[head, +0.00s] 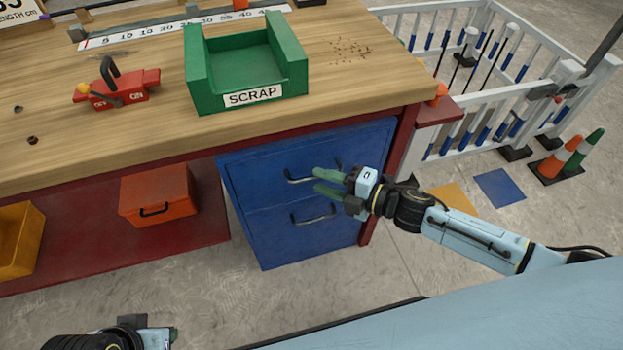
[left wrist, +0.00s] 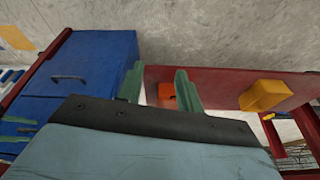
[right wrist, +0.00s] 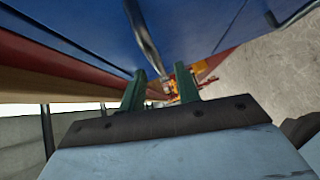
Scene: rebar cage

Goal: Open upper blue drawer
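The blue upper drawer (head: 262,167) sits in the cabinet under the bench top and looks shut. Its dark bar handle (head: 298,180) is partly behind my right gripper (head: 316,180). That gripper is open, its green fingers just in front of the handle's right part.
The lower blue drawer (head: 275,235) has its own handle. The green scrap tray (head: 205,95) is on the bench top (head: 350,80). Concrete floor in front looks clear.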

